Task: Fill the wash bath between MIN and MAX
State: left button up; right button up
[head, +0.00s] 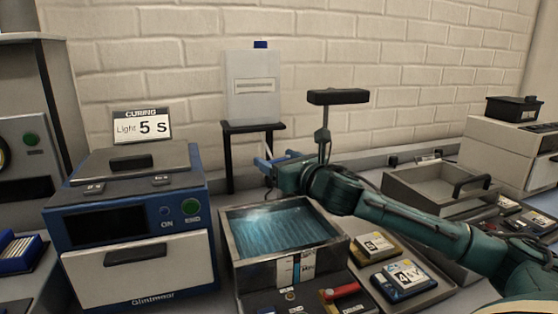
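The wash bath (229,222) is an open metal tank in the middle of the head view, with rippled blue liquid inside. A white level label (296,268) with small red and blue marks is on its front; its print and the exact liquid level are too small to read. A translucent container (253,98) with a blue cap stands on a black stand behind the bath. My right gripper (268,163) reaches over the back of the bath, near the foot of the stand. Blue parts show at its tip, but its finger gap is unclear. My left gripper is out of view.
A blue curing box (130,225) stands left of the bath, under a "Light 5 S" sign (142,126). A black T-shaped handle (338,97) rises behind my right arm. Labelled cartridges (403,278) lie on a tray at right, before a grey bin (425,190). A red lever (341,291) is in front.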

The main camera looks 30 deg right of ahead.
jog(key=c, duration=0.7)
jog(key=shift+w+a+r+m+h+p, duration=0.15)
jog(key=shift+m+h+p, duration=0.15)
jog(key=shift+h+p, duration=0.25)
jog(key=shift+d+r+m+h+p, duration=0.1)
jog(key=shift+m+h+p, duration=0.25)
jog(key=shift+p, duration=0.25)
jog(key=shift+w+m+h+p, duration=0.1)
jog(key=shift+m+h+p, duration=0.25)
jog(key=shift+h+p, duration=0.35)
jog(key=shift+m+h+p, duration=0.3)
jog(key=shift+h+p, duration=0.1)
jog(key=shift+f+h, duration=0.1)
jog(key=shift+h, duration=0.2)
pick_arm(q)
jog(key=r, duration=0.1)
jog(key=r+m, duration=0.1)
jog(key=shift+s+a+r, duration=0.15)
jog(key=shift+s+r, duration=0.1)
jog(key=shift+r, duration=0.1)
pick_arm(e)
jog(key=shift+w+f+m+g, duration=0.1)
jog(key=shift+f+m+g, duration=0.05)
jog(key=shift+m+g, duration=0.15)
jog(key=o, duration=1)
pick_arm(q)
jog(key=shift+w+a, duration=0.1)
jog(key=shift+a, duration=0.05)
